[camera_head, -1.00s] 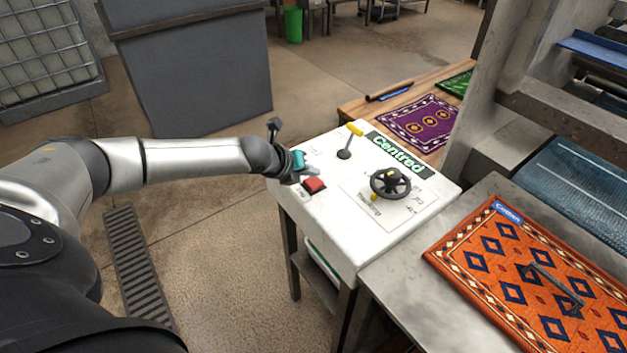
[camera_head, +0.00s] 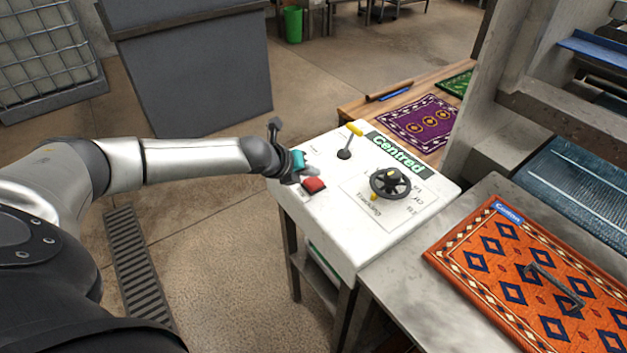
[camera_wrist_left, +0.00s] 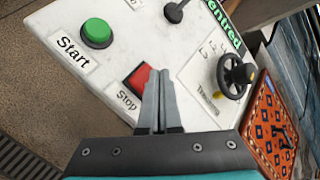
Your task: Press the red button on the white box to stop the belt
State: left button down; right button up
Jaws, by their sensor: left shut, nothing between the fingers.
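The white box (camera_head: 345,235) has a sloped top panel. The red button (camera_head: 314,186) is on its near left part. In the left wrist view the red button (camera_wrist_left: 137,77) sits above a "Stop" label, and a green button (camera_wrist_left: 96,33) marked "Start" is to its left. My left gripper (camera_head: 310,171) is shut and empty, over the panel's left edge beside the red button. In the left wrist view its fingers (camera_wrist_left: 160,75) overlap the red button's right side. I cannot tell whether they touch it. My right gripper is not in view.
The panel also carries a yellow-tipped lever (camera_head: 350,140), a black handwheel (camera_head: 390,183) and a lit "Centred" sign (camera_head: 398,155). An orange patterned rug (camera_head: 500,265) lies to the right. A purple rug (camera_head: 418,122) lies behind.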

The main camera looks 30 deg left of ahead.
aim_at(311, 184)
pick_arm(q)
jog(key=shift+f, duration=0.15)
jog(key=shift+f, duration=0.3)
jog(key=shift+f+b, duration=0.3)
jog(key=shift+f, duration=0.3)
dwell(0.9)
jog(key=shift+r, duration=0.1)
jog(key=shift+r+p, duration=0.9)
jog(key=shift+p, duration=0.2)
jog(key=shift+r, duration=0.1)
notch_tip(311, 184, up, 5)
jog(key=p, duration=0.5)
